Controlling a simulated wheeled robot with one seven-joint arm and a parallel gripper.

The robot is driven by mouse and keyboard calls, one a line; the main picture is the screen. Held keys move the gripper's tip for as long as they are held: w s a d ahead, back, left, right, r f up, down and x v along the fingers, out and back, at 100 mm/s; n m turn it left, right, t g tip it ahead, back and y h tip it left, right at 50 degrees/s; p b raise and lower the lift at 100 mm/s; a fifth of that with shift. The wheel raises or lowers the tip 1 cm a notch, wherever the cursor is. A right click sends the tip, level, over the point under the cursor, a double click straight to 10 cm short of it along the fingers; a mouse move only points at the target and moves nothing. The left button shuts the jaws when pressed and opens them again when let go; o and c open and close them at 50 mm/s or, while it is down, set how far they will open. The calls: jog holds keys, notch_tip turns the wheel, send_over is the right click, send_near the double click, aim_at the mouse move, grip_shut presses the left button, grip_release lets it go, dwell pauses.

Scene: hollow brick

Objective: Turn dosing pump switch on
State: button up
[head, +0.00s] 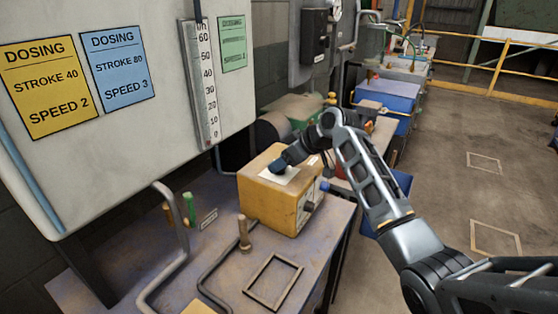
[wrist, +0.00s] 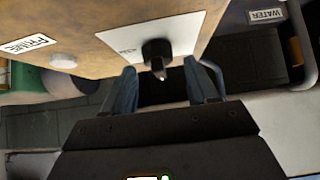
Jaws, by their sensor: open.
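The dosing pump is a yellow box (head: 262,207) on the bench in the head view. Its face fills the upper part of the wrist view as a tan panel (wrist: 100,42). My gripper (wrist: 159,75) is open, one finger on each side of the knob's lower end, with visible gaps. In the head view my gripper (head: 282,163) is over the box's top and covers the switch and part of the white plate.
A PRIME label (wrist: 36,42) and a pale round button (wrist: 62,61) lie left of the switch. A WATER label (wrist: 267,15) is at the right. Pipes (head: 180,240) and a brass-coloured post (head: 244,232) stand on the bench (head: 225,275). A gauge cabinet (head: 120,145) rises at the left.

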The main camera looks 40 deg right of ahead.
jog(key=shift+w+a+f, duration=0.15)
jog(key=shift+w+f, duration=0.3)
jog(key=shift+f, duration=0.05)
jog(key=c, duration=1)
